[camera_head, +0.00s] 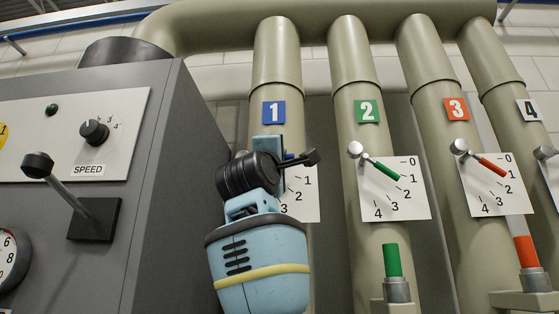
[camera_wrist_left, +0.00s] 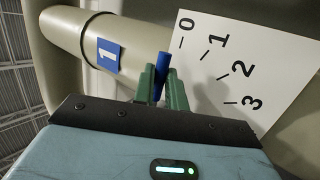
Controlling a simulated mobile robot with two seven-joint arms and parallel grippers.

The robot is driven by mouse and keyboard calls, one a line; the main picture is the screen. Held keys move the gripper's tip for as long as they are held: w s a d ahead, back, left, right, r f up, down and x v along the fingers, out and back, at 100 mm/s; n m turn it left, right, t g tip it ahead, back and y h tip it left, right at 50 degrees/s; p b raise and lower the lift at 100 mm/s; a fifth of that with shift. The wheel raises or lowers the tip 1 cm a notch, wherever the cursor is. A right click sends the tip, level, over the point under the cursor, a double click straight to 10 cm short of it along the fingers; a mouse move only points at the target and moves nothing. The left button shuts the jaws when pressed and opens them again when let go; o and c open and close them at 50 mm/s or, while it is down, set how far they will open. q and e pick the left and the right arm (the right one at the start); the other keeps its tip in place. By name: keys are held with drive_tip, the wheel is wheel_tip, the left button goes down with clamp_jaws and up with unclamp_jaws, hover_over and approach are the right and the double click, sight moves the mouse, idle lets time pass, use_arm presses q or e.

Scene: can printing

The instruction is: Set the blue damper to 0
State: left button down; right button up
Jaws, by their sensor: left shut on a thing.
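The blue damper's handle (camera_wrist_left: 160,68) shows as a short blue bar between the green fingers of my left gripper (camera_wrist_left: 163,88) in the left wrist view. The gripper is shut on it. The scale plate (camera_wrist_left: 228,75) beside it carries 0, 1, 2 and 3, with the 0 mark nearest the handle. The pivot is hidden behind the fingers, so I cannot tell the exact reading. In the head view my left gripper (camera_head: 287,157) covers most of the handle and part of the plate (camera_head: 306,190) on pipe 1. My right gripper is not in view.
A green damper lever (camera_head: 382,169) and an orange-red damper lever (camera_head: 490,165) sit on pipes to the right, with their own scale plates. A grey machine cabinet (camera_head: 160,190) with a speed knob (camera_head: 94,132) and a black-knobbed lever (camera_head: 38,165) stands close on the left.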

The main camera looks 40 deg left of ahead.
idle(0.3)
use_arm(q)
drive_tip(key=c, duration=1.4)
unclamp_jaws()
drive_tip(key=shift+c, duration=0.2)
drive_tip(key=shift+s, duration=0.15)
drive_tip(key=v, duration=0.7)
drive_tip(key=shift+s+f+b, duration=0.15)
drive_tip(key=shift+f+b, duration=0.05)
drive_tip(key=shift+b, duration=0.2)
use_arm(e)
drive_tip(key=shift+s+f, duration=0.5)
use_arm(q)
drive_tip(key=shift+d, duration=0.1)
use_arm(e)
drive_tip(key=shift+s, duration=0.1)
